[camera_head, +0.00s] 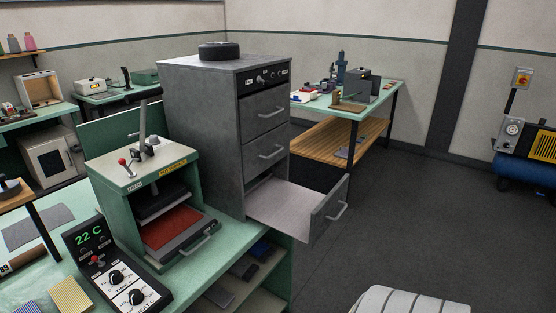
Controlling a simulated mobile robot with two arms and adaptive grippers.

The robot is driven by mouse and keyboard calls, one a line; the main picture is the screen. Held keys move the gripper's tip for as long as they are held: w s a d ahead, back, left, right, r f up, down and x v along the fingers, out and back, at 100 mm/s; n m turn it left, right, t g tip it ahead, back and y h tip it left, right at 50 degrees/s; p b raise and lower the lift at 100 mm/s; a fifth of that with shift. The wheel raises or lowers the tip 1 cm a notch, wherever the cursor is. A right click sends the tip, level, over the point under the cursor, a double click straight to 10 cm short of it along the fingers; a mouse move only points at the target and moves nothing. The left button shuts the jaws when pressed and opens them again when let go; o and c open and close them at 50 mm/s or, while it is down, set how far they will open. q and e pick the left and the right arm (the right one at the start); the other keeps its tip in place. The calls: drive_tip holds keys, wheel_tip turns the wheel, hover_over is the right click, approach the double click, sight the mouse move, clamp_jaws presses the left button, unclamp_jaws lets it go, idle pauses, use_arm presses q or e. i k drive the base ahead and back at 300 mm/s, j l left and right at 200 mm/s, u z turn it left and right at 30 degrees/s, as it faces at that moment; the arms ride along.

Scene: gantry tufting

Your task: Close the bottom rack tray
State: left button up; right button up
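The grey metal rack (216,145) stands on the green bench at the middle left. Its bottom tray (290,204) is pulled far out to the right, showing a pale, empty floor. The tray's front panel (329,212) carries a bar handle (338,211) on its outer face. The two drawers above, the top one (264,110) and the middle one (267,148), sit flush in the rack. The back of the tray is hidden inside the rack.
A green press (150,185) with a red pad stands left of the rack, with a control box (113,270) in front. A dark round object (219,51) sits on the rack. Open floor (420,215) lies right of the tray. A workbench (350,105) stands behind.

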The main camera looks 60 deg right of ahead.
sight(303, 214)
drive_tip(key=z, duration=2.2)
